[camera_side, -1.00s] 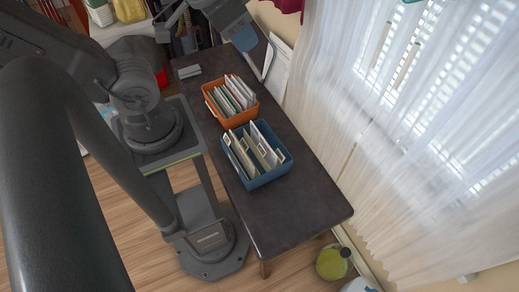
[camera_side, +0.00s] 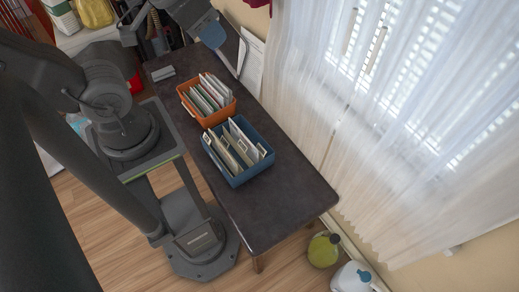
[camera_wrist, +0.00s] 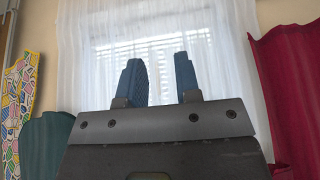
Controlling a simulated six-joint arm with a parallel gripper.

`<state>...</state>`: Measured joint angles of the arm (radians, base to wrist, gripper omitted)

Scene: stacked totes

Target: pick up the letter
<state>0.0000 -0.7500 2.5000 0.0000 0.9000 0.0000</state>
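Several letters and envelopes stand upright in two totes on the dark table. The orange tote (camera_side: 190,108) holds white and greenish letters (camera_side: 210,92). The blue tote (camera_side: 258,166) nearer the camera holds cream and white letters (camera_side: 236,147). Which letter is meant cannot be told. My gripper, with blue fingers (camera_side: 213,36), is above the far end of the table, away from both totes. In the wrist view my gripper (camera_wrist: 160,78) is open, with an empty gap between its fingers. That view faces the curtained window, and no letter shows in it.
A small grey object (camera_side: 162,73) lies at the table's far left. The near part of the dark table (camera_side: 278,205) is clear. White curtains (camera_side: 400,110) hang along the right. A yellow-green container (camera_side: 323,250) and a white jug (camera_side: 352,278) stand on the floor.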

